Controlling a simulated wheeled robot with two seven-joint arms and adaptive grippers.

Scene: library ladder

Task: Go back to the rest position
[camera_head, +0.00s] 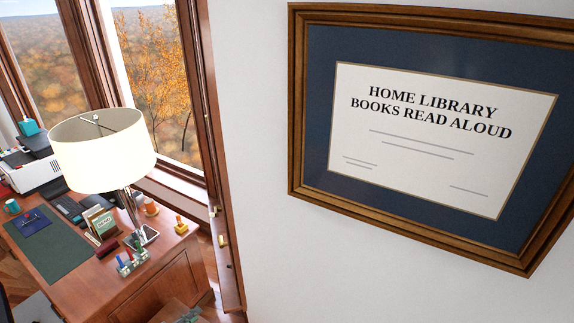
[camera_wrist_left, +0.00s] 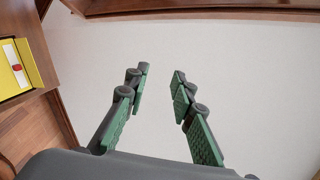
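My left gripper (camera_wrist_left: 160,72) shows in the left wrist view. Its two green-padded fingers stand apart with nothing between them, in front of a plain pale surface. In the head view, a small grey-green part at the bottom edge (camera_head: 188,315) looks like the tip of this gripper, mostly cut off. My right gripper is in neither view.
A wooden desk (camera_head: 125,296) with a lamp (camera_head: 103,150) and several small items stands by the window at left. A framed sign (camera_head: 430,130) hangs on the white wall. A yellow item (camera_wrist_left: 12,70) lies left of my gripper in the wrist view.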

